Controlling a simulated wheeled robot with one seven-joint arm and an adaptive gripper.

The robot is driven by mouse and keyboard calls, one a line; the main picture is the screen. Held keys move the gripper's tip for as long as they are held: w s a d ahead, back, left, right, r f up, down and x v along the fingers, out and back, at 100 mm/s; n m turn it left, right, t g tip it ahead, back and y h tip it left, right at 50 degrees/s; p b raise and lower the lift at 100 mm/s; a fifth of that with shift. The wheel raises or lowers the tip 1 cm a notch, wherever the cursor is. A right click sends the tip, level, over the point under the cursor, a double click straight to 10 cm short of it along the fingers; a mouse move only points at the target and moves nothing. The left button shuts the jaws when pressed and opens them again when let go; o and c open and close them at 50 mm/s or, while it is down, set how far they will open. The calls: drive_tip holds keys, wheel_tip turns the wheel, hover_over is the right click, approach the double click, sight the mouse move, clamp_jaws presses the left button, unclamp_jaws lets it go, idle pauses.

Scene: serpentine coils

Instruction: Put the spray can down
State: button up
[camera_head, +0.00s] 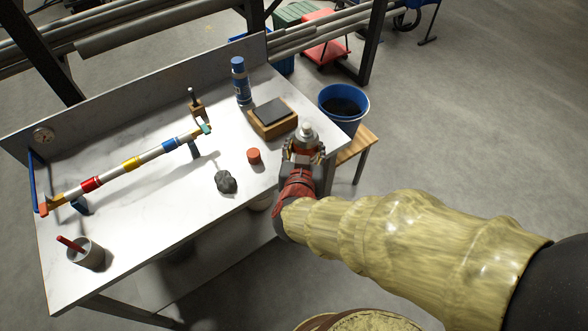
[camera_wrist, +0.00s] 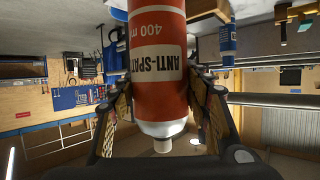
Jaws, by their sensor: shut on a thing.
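The spray can (camera_wrist: 158,60) is orange-red with a white label band reading "ANTI-SPAT" and "400 m". My gripper (camera_wrist: 160,100) is shut around it, with one finger on each side. In the head view my gripper (camera_head: 303,154) is at the right end of the white workbench (camera_head: 150,215). The can's pale cap (camera_head: 307,131) points up there, and most of its body is hidden by the fingers. I cannot tell how high its base is above the bench level.
On the bench stand a blue can (camera_head: 241,82), a wooden box with a dark top (camera_head: 272,117), a red cylinder (camera_head: 254,156), a dark lump (camera_head: 226,181), a striped pipe (camera_head: 130,163) and a grey cup (camera_head: 86,253). A blue bucket (camera_head: 343,107) stands on a stool beyond.

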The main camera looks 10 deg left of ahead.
drive_tip(key=w+a+f+b, duration=0.6)
drive_tip(key=w+a+f, duration=0.1)
drive_tip(key=w+f, duration=0.5)
drive_tip(key=shift+a+f, duration=0.4)
drive_tip(key=shift+f, duration=0.1)
drive_tip(key=o, duration=1.4)
drive_tip(key=shift+f, duration=0.1)
drive_tip(key=shift+o, duration=0.5)
